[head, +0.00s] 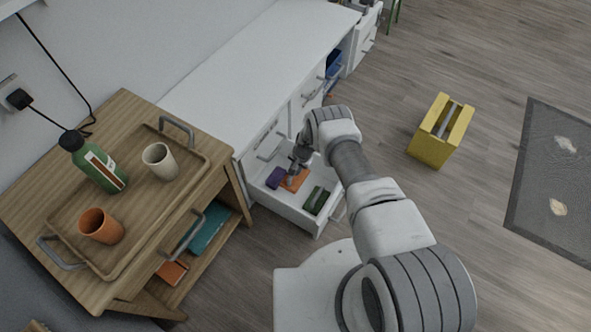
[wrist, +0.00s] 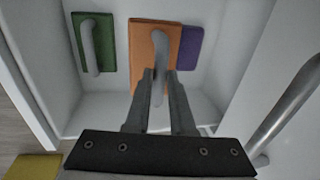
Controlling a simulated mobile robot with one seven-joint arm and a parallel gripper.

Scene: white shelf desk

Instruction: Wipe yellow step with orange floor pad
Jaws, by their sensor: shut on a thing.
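The orange floor pad (wrist: 143,40) lies in an open white drawer (head: 262,195), with a pale handle on top. It also shows in the head view (head: 296,180). My gripper (wrist: 159,76) reaches down into the drawer and is shut on the pad's handle. The yellow step (head: 441,131) stands on the floor to the right of the desk, apart from my gripper. A yellow corner, likely the step, shows at the lower left of the wrist view (wrist: 33,167).
A green pad (wrist: 94,42) and a purple pad (wrist: 190,47) lie on either side of the orange pad. A metal drawer handle (wrist: 285,107) is close at right. A wooden cart (head: 120,110) stands at left. A dark mat (head: 548,185) lies on the open floor.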

